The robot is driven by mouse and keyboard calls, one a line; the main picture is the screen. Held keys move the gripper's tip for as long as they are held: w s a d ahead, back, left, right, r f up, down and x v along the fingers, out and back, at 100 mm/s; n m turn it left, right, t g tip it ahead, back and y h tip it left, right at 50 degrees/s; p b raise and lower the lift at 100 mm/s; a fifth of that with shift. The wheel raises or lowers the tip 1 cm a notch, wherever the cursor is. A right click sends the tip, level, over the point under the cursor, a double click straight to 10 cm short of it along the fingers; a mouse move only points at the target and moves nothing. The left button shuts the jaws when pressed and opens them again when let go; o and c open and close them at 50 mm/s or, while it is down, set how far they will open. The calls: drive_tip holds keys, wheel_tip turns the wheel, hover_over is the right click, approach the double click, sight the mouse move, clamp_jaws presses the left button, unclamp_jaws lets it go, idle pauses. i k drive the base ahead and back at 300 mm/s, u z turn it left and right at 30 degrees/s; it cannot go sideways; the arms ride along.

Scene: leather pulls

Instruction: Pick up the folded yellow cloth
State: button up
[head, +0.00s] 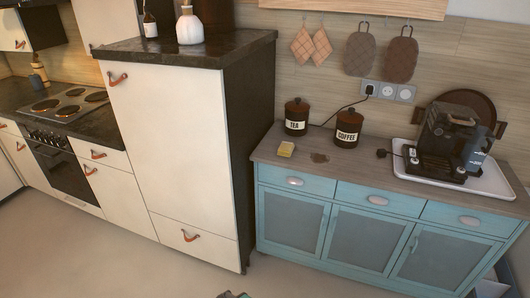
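The folded yellow cloth (286,149) is a small pale-yellow block near the left end of the wooden top of the blue sideboard (262,153). It lies flat in front of the tea canister, apart from it, with nothing on top. A small dark sliver at the bottom edge of the head view, left of centre, seems to be part of my arm or gripper (233,295). It is far below and in front of the cloth. Most of it is cut off, so its fingers cannot be made out.
A tea canister (297,116) and a coffee canister (348,128) stand behind the cloth. A brown patch (319,158) lies to its right. A coffee machine (448,140) sits on a white tray (490,184). The tall cabinet (165,135) rises at left. The floor in front is clear.

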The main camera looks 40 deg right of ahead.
sight(286, 149)
drive_tip(key=z, duration=0.75)
drive_tip(key=k, duration=0.15)
drive_tip(key=u, duration=2.3)
drive_tip(key=k, duration=0.25)
drive_tip(key=u, duration=1.7)
drive_tip(key=k, duration=1.5)
drive_tip(key=z, duration=0.1)
